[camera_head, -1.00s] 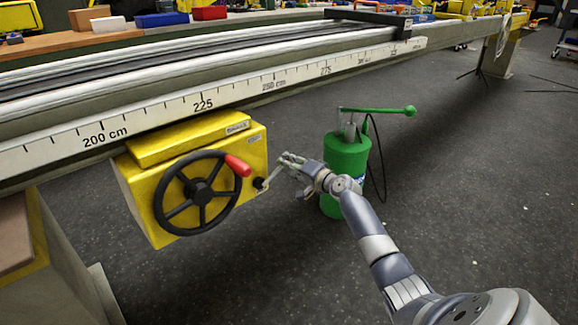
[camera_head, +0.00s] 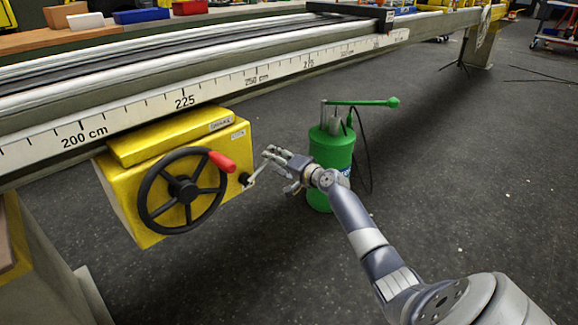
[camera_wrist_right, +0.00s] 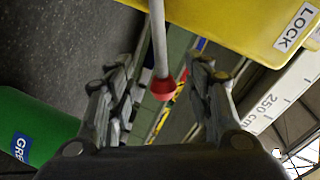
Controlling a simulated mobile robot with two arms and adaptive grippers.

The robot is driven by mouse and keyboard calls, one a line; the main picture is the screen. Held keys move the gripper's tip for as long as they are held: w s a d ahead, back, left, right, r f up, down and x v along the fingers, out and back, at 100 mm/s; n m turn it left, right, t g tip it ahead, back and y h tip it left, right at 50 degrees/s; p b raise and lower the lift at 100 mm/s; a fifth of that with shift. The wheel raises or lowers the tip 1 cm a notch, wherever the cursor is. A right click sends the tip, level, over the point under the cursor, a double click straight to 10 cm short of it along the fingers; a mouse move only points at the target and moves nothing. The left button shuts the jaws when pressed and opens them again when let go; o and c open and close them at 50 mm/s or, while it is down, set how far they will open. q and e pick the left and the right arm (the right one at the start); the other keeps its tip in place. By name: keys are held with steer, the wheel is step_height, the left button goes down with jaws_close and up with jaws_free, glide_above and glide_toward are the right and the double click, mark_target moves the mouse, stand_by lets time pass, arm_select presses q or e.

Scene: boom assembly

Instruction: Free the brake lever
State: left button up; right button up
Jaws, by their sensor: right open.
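The brake lever is a thin metal rod (camera_head: 257,171) that rises at a slant from a black hub on the right side of the yellow box (camera_head: 118,190). In the right wrist view its rod ends in a red tip (camera_wrist_right: 163,89). My right gripper (camera_head: 269,154) is at the lever's upper end. In the right wrist view the right gripper (camera_wrist_right: 160,72) is open, with one finger on each side of the lever and visible gaps between. The red tip is hidden or too small in the head view. My left gripper is not in view.
A black handwheel (camera_head: 183,190) with a red knob sits on the box front, left of the lever. The long rail with a scale (camera_head: 235,85) runs above. A green drum pump (camera_head: 331,165) stands just behind my right gripper. The floor in front is clear.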

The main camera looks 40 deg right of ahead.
steer(key=s+r, duration=0.2)
steer(key=s, duration=0.9)
stand_by(0.3)
